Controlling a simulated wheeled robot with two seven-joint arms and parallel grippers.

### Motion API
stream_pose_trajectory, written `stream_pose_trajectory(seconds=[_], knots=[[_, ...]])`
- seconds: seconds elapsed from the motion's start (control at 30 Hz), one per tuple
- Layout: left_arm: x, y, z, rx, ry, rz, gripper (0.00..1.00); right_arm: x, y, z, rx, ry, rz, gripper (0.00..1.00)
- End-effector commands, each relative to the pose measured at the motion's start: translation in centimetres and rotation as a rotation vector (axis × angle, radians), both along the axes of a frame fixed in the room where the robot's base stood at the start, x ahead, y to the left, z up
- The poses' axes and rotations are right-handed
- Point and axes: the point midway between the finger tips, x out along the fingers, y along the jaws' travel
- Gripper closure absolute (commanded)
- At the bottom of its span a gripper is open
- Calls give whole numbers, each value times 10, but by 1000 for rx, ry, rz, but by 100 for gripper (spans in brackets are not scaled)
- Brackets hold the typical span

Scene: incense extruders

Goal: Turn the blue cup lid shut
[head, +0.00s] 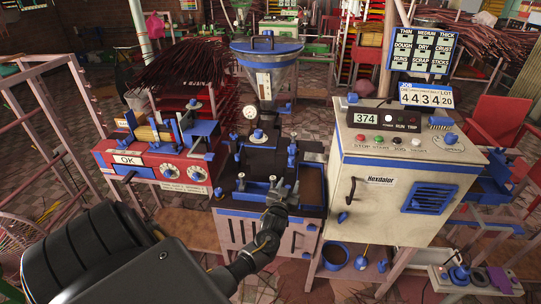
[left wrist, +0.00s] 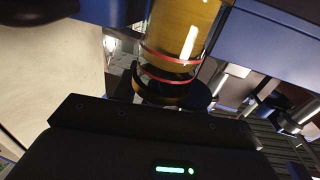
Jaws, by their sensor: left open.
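My left gripper (head: 279,194) is in front of the middle machine (head: 262,240), at its blue-rimmed tray, with its fingers apart. In the left wrist view, an amber transparent cylinder (left wrist: 182,35) with two red bands stands close ahead of the gripper's dark body (left wrist: 150,135). A dark rounded collar (left wrist: 170,92) is at the cylinder's lower end in that picture. Whether the fingers touch it cannot be told. I cannot make out for certain which blue part is the cup lid. Small blue knobs, one at the machine's top (head: 258,135), show in the head view. My right gripper is not in view.
The grey control cabinet (head: 385,205) stands close to the right of my left gripper. The red machine with dials (head: 155,172) is to its left. A steel hopper (head: 265,60) rises behind. A blue ring-shaped container (head: 335,255) sits low on the shelf.

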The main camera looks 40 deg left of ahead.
Motion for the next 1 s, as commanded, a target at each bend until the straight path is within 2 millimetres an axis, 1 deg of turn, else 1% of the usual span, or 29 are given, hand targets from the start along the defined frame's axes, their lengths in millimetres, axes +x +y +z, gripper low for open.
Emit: stream_pose_trajectory(seconds=[0.03, 0.2, 0.47, 0.5, 0.57, 1.0], knots=[[0, 2, 0, 10, 3, -63, 57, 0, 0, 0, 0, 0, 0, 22], [1, -2, -3, 9, 4, -274, 57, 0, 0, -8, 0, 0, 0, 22], [3, -8, -6, 8, 2, -591, 57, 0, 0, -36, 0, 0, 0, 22], [-1, -10, -6, 3, 3, -628, 57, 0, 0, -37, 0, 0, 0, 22], [-17, -11, -4, -4, 2, -619, 57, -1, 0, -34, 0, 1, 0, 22], [-110, 2, -3, -4, 4, -609, 57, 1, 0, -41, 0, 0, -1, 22]])
